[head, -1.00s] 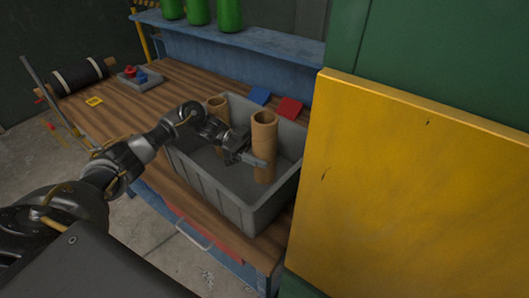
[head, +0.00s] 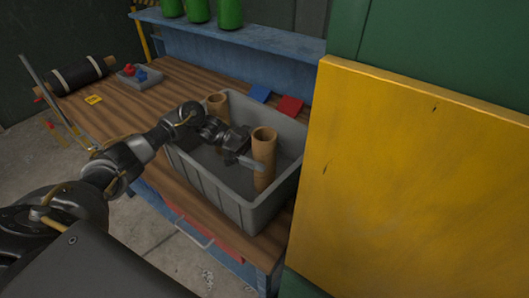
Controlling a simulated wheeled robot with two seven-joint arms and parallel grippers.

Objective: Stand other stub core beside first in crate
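One tan stub core (head: 217,104) stands upright in the far left part of the grey crate (head: 215,190). The other stub core (head: 264,150) stands upright in the crate's right part, to the right of the first and apart from it. My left gripper (head: 252,158) is at this right core, with one grey finger across its near left side. The other finger is mostly hidden behind the core. The fingers look spread around it, and the core sits lower against them. The crate's near wall hides part of its floor. My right gripper is not in view.
The crate stands on a wooden bench (head: 150,92) beside a large yellow panel (head: 420,180). Blue (head: 260,93) and red (head: 290,106) pieces lie behind it. A small tray (head: 140,77) and a black roll (head: 78,76) are at the left. Green cylinders (head: 230,14) stand on the shelf.

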